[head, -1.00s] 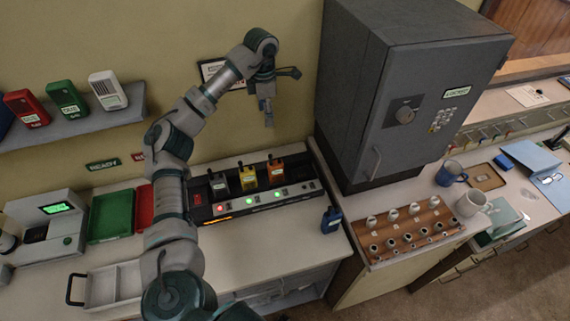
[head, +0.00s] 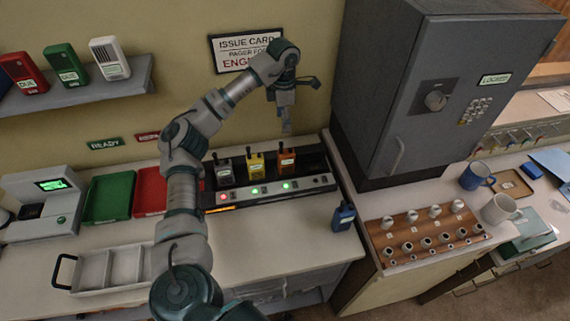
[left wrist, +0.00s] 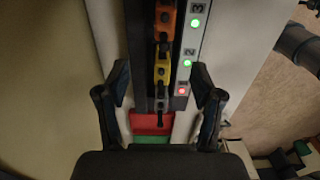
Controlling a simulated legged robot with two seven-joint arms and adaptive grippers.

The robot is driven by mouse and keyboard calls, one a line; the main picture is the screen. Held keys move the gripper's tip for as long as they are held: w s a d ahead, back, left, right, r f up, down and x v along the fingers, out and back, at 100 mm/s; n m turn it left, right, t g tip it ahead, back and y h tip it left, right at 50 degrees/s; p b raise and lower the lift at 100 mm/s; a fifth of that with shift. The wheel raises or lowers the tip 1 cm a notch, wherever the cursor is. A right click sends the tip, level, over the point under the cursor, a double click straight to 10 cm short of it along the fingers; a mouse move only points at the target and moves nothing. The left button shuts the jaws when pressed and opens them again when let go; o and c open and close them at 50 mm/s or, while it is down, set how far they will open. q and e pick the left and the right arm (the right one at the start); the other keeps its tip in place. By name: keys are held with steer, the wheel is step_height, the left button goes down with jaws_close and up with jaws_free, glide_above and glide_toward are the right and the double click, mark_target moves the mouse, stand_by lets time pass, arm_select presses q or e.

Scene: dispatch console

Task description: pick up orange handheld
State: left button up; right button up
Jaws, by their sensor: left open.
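The orange handheld (head: 287,160) stands upright in the rightmost place of the black charger (head: 270,183), beside a yellow handheld (head: 256,165) and a grey one (head: 223,171). My left gripper (head: 286,125) hangs above the orange handheld, pointing down, apart from it. In the left wrist view the gripper (left wrist: 160,95) has its two fingers spread wide and empty. There the orange handheld (left wrist: 166,18) is at the top edge, partly cut off, and the yellow handheld (left wrist: 162,52) is below it. My right gripper is not in view.
A blue handheld (head: 343,216) stands on the counter right of the charger. A grey safe (head: 430,100) rises at the right. A wooden rack (head: 425,238) of knobs lies in front of it. Green (head: 108,198) and red (head: 150,190) trays sit left of the charger.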

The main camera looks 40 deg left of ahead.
arm_select(q)
step_height(320, 180, down, 4)
glide_above(286, 152)
step_height(286, 152, down, 5)
steer(key=shift+d+r, duration=0.1)
steer(key=shift+d+f, duration=0.1)
steer(key=shift+f, duration=0.45)
steer(key=f, duration=0.3)
steer(key=a+f+p, duration=0.1)
steer(key=f, duration=0.1)
steer(key=shift+f, duration=0.2)
steer(key=shift+d, duration=0.15)
steer(key=shift+d+r, duration=0.15)
steer(key=shift+d, duration=0.15)
steer(key=c, duration=1)
jaws_close()
steer(key=shift+a, duration=0.1)
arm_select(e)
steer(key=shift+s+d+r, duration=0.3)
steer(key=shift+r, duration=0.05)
